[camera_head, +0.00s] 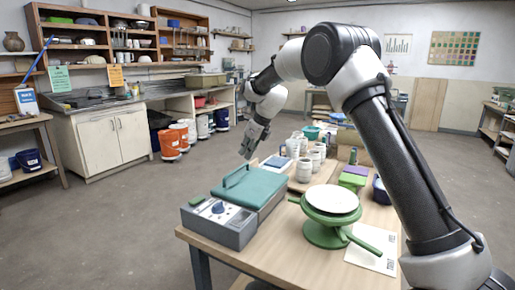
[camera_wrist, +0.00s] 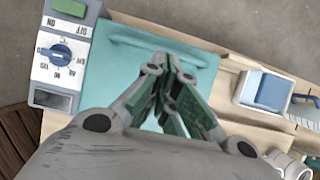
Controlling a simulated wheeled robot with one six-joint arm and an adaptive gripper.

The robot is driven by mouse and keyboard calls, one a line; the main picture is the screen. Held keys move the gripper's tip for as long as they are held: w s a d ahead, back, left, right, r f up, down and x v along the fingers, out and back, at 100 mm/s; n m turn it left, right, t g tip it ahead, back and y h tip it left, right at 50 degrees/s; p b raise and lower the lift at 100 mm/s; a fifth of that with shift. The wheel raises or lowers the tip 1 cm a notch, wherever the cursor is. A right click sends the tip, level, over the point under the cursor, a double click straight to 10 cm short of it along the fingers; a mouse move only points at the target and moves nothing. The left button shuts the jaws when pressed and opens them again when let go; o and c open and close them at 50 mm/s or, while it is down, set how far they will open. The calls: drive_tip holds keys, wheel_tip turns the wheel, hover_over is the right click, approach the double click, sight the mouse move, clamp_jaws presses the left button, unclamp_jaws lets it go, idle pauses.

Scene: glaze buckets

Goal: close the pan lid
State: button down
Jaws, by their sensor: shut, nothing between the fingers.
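The pan is a grey box at the near left of the table, with a control panel (camera_head: 217,222) on its left that carries a blue knob. The teal pan lid (camera_head: 258,186) lies over the pan and looks down and about level; any small gap under it cannot be told. Its teal bar handle (camera_head: 235,176) runs along the far left side. My gripper (camera_head: 246,154) is above the lid's far side, apart from it in the head view. In the wrist view my gripper (camera_wrist: 172,72) is shut and empty, in front of the teal lid (camera_wrist: 105,80), hiding part of it.
A green banding wheel (camera_head: 325,232) with a white disc stands right of the pan. Several pale jars (camera_head: 305,170) stand behind it. A tray with a blue thing (camera_wrist: 272,92) lies beside the lid. The floor (camera_head: 120,235) left of the table is clear.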

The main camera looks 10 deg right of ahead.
sight(237, 169)
drive_tip(key=x, duration=0.3)
drive_tip(key=a+x, duration=0.1)
drive_tip(key=x, duration=0.1)
drive_tip(key=shift+w+d+r, duration=0.1)
drive_tip(key=shift+w+r, duration=0.2)
drive_tip(key=shift+x, duration=1.25)
drive_tip(key=shift+r, duration=0.1)
